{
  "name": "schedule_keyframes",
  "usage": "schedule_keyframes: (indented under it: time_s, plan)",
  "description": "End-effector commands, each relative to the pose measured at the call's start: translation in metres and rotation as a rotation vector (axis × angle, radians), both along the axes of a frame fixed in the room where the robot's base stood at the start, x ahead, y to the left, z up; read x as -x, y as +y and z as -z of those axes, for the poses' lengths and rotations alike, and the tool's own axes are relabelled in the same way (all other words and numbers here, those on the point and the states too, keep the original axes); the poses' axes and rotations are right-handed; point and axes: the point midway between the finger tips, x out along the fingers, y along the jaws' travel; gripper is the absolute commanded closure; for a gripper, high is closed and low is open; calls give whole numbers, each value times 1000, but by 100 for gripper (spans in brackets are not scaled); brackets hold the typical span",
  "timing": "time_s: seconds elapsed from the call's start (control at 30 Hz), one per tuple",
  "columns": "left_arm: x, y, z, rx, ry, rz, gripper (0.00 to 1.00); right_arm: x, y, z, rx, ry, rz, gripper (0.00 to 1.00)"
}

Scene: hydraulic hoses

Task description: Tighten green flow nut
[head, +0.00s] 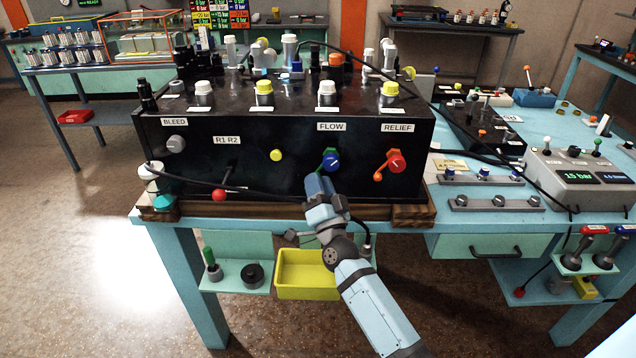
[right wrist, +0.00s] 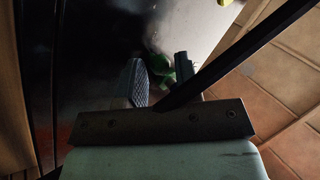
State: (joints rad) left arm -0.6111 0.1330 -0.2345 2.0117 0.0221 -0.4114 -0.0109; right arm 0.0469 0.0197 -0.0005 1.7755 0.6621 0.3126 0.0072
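The green flow nut (head: 328,153) sits on the black panel's front under the FLOW label, behind a blue knob (head: 332,162). My right gripper (head: 319,182) is just below and in front of the knob, pointing at the panel. In the right wrist view my right gripper (right wrist: 160,78) has its two fingers apart, with green parts of the nut (right wrist: 163,68) showing between and beyond the tips. No clamping contact shows in this dark view. My left gripper is in neither view.
A red RELIEF knob (head: 396,161) with an orange lever is to the right. A black hose (head: 270,197) runs low across the panel front, and a dark bar crosses the right wrist view. A yellow bin (head: 305,275) is below. A gauge box (head: 580,180) stands at right.

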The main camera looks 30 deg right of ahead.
Motion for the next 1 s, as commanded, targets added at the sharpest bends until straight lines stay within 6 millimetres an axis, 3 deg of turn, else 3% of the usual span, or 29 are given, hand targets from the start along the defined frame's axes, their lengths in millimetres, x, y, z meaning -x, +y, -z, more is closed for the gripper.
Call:
schedule_keyframes:
  time_s: [0.6,1.0]
  plan:
    - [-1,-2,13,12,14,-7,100,103,22,58,0,3,-1,69]
    - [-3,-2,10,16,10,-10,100,114,24,63,-1,0,0,69]
